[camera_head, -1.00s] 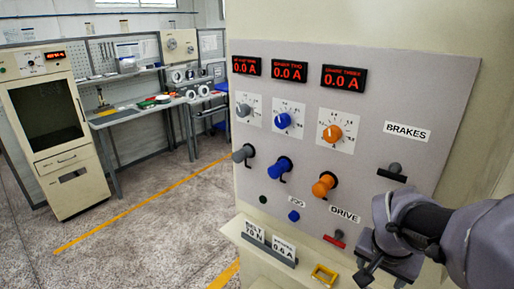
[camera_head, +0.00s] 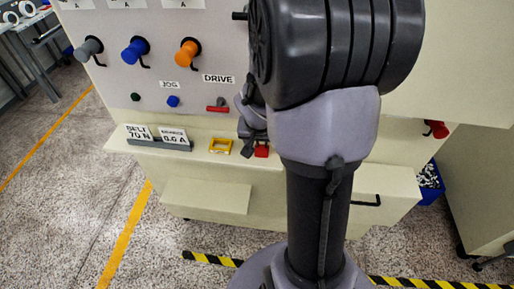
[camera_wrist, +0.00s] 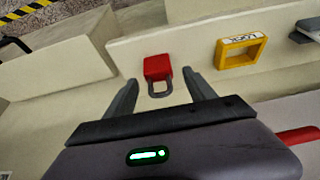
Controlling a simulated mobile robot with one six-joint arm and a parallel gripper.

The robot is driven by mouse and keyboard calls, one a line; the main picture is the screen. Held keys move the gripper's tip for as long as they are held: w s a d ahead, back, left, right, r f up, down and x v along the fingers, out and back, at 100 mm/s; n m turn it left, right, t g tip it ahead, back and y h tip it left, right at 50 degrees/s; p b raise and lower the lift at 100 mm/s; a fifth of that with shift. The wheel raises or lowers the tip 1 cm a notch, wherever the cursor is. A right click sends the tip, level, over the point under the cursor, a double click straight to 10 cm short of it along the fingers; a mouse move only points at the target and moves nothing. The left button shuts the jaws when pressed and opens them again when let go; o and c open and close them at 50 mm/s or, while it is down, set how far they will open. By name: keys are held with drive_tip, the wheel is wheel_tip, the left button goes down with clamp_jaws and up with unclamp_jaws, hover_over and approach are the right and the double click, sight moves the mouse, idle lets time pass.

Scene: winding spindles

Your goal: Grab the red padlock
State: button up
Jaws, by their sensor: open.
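The red padlock (camera_wrist: 157,68) lies on the cream ledge in the wrist view, its grey shackle towards my gripper. My gripper (camera_wrist: 160,92) is open, with one finger on either side of the padlock's shackle; the jaws hold nothing. In the head view the padlock (camera_head: 262,151) shows small at the ledge, just right of and below my gripper (camera_head: 250,138), partly hidden by it and by my arm. Whether the fingers touch the ledge cannot be told.
A yellow frame-shaped tag (camera_head: 220,146) lies on the ledge (camera_head: 320,172) left of the padlock in the head view. Label cards (camera_head: 158,136) stand further left. A red switch handle (camera_head: 217,107) sticks out of the panel above. A red knob (camera_head: 436,129) is at right.

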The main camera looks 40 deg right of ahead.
drive_tip(key=c, duration=0.3)
clamp_jaws()
